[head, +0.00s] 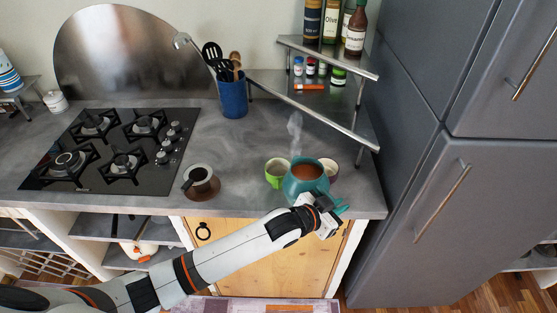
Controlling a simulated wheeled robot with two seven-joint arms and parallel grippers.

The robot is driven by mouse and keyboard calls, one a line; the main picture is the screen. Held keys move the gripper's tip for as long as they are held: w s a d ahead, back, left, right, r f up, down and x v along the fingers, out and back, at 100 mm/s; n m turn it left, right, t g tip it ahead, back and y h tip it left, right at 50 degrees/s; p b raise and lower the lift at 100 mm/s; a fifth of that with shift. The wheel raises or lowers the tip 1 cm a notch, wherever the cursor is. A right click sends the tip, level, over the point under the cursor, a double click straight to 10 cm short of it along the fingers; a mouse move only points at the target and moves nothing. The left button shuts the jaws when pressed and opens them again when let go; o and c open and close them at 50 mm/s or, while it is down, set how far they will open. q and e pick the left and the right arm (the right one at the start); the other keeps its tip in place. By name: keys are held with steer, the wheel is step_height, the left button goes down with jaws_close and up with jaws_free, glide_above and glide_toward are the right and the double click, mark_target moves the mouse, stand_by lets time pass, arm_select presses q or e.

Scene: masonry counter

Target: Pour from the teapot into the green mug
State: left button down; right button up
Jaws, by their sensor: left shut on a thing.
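The teal teapot (303,188) is at the counter's front edge, right of centre, its open top showing brown liquid. Steam rises above it. My left gripper (332,210) is shut on the teapot at its near right side, where a teal part sticks out past the fingers. The green mug (271,178) stands just left of the teapot, partly hidden by it. I cannot tell whether the teapot touches the counter, and I see no stream of liquid. My right gripper is not in view.
A light mug (332,163) is partly hidden behind the teapot. A hob (110,150), blue utensil holder (232,98) and corner shelf (325,115) surround the clear counter middle. A grey fridge (440,190) stands right.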

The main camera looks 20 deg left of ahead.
arm_select(q)
steer(key=shift+d+r, duration=0.1)
steer(key=shift+d, duration=0.1)
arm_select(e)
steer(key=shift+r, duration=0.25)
arm_select(q)
steer(key=shift+d, duration=0.1)
